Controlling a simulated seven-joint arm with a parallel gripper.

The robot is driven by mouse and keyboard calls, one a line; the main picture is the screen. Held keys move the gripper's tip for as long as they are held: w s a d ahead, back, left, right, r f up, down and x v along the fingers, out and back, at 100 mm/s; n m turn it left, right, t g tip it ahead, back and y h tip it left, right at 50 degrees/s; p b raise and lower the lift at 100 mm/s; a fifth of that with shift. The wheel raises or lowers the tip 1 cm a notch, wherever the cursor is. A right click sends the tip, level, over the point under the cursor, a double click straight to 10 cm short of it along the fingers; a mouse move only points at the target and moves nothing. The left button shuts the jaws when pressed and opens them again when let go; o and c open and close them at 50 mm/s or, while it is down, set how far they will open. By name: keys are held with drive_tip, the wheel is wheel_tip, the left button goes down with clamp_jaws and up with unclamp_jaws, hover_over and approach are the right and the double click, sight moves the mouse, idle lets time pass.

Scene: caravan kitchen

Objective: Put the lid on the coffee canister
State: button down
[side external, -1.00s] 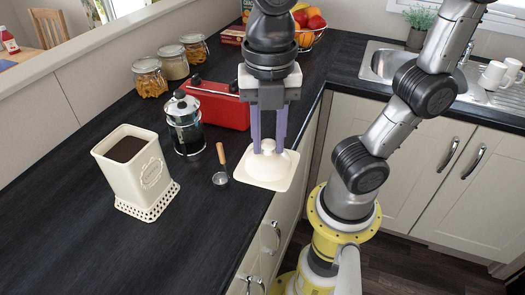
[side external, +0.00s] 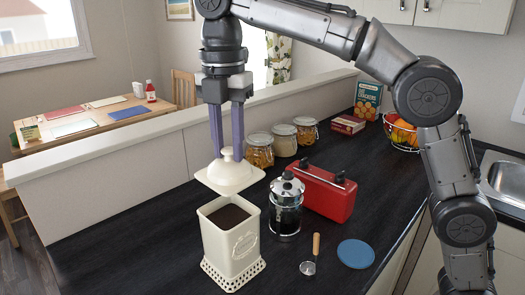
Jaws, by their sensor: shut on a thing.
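The coffee canister (side external: 231,252) is a cream, square, tapered tin with a lattice base. It stands upright on the dark worktop, its top open and dark coffee (side external: 229,217) showing inside. My gripper (side external: 228,150) is shut on the knob of the cream square lid (side external: 230,178). It holds the lid above the canister's mouth, close over its far side. The lid is apart from the rim and looks about level. The gripper's purple fingers point down on either side of the knob.
A French press (side external: 286,208) stands just right of the canister. Behind it are a red toaster-like box (side external: 322,192) and several glass jars (side external: 284,140). A scoop with a wooden handle (side external: 313,255) and a blue round mat (side external: 355,253) lie at the right front. The worktop left of the canister is clear.

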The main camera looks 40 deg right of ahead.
sight(224, 152)
drive_tip(key=w+f, duration=0.2)
drive_tip(key=shift+d+f, duration=0.25)
drive_tip(key=shift+f, duration=2.85)
drive_tip(key=shift+f, duration=0.55)
drive_tip(key=c, duration=0.9)
unclamp_jaws()
drive_tip(key=shift+w+r, duration=0.15)
drive_tip(key=shift+r, duration=5.3)
drive_tip(key=shift+d, duration=0.15)
